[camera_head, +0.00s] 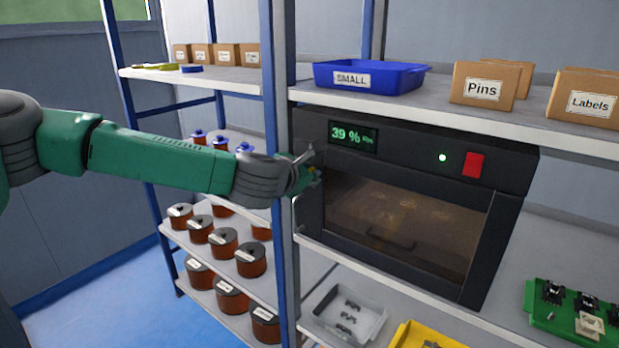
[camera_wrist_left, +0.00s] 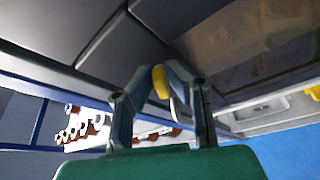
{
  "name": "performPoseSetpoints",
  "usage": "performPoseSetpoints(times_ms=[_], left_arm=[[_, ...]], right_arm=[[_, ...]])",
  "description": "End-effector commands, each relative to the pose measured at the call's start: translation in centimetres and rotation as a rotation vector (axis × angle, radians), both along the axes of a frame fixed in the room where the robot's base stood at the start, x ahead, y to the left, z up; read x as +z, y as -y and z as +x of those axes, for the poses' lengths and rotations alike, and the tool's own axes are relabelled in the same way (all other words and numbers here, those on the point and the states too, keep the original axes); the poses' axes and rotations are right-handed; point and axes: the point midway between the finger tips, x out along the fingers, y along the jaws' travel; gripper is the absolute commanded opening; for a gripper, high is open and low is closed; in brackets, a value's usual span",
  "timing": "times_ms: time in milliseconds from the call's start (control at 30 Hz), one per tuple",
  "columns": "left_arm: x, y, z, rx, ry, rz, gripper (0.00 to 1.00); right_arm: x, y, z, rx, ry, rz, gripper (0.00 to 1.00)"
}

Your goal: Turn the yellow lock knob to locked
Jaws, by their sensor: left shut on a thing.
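The yellow lock knob (camera_wrist_left: 159,82) sits between the fingertips of my left gripper (camera_wrist_left: 158,80) in the left wrist view. My left gripper (camera_head: 306,170) is shut on it at the left side of the dark cabinet (camera_head: 310,225). In the head view only a small speck of yellow shows at the fingertips, and the fingers hide most of the knob. Whether the knob stands at locked cannot be told. The cabinet has a glass door (camera_head: 405,222) that looks closed. Its display (camera_head: 353,136) reads 39 %. My right gripper is in neither view.
A blue shelf post (camera_head: 277,110) stands close to my left gripper. A blue bin (camera_head: 400,80) is on the shelf above. Spools (camera_head: 223,242) fill the left rack.

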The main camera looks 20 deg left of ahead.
Motion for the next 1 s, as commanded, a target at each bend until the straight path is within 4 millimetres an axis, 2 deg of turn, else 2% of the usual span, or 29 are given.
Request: performPoseSetpoints(times_ms=[700, 1000], left_arm=[[-1.0, 0.5, -0.2, -0.003, 0.229, 0.643, 0.00], [-1.3, 0.6, -0.2, -0.005, 0.307, 0.861, 0.00]], right_arm=[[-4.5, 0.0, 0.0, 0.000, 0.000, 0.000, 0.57], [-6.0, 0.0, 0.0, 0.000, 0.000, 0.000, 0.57]])
